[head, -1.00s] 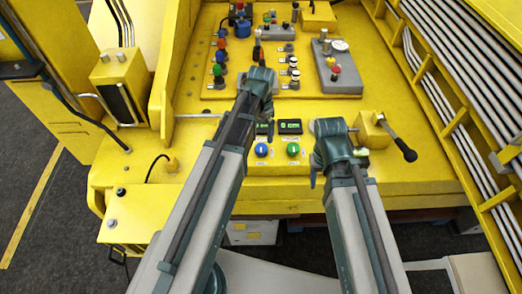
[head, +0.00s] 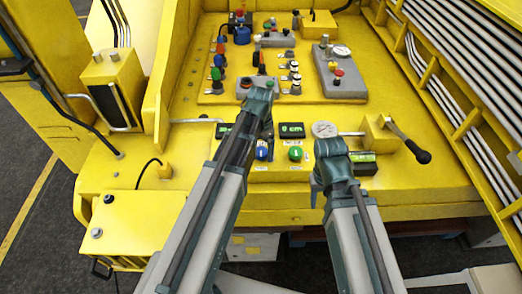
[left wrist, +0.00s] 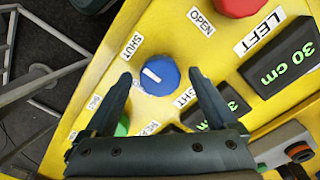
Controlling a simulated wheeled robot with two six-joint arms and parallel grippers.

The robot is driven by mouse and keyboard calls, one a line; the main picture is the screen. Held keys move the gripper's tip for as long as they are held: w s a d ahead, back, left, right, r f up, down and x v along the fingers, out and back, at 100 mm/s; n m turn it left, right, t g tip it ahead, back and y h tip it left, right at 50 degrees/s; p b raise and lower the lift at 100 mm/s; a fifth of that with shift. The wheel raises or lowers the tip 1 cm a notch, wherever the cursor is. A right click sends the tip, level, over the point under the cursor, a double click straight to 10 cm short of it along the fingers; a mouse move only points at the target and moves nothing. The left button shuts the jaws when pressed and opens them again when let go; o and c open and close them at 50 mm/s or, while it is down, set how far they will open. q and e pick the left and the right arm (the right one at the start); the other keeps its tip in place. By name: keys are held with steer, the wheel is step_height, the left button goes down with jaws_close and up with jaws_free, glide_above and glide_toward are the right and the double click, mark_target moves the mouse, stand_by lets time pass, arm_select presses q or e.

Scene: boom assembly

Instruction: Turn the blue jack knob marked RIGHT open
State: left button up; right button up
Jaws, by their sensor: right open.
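The blue knob (left wrist: 158,75) sits on the yellow panel in the left wrist view, its white mark slanting toward the SHUT label side. SHUT and OPEN labels are beside it, and a partly hidden label ending in "GHT" lies by the right finger. In the head view the blue knob (head: 262,153) shows just right of my left arm. My left gripper (left wrist: 160,75) is open, its fingers on either side of the knob in the picture; contact cannot be told. In the head view its fingers are hidden. My right gripper (head: 315,188) is open, over the panel's right part.
A red knob (left wrist: 238,5) with a LEFT label and a 30 cm display (left wrist: 283,62) are close by. A green knob (head: 295,153) is right of the blue one. A black-handled lever (head: 410,145) stands beyond my right gripper.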

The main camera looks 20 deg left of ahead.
arm_select(q)
steer(key=c, duration=1.3)
steer(key=shift+n, duration=0.3)
steer(key=n, duration=0.3)
steer(key=shift+n, duration=0.3)
steer(key=n, duration=0.4)
steer(key=shift+n, duration=0.3)
steer(key=n, duration=0.4)
steer(key=shift+n, duration=2.5)
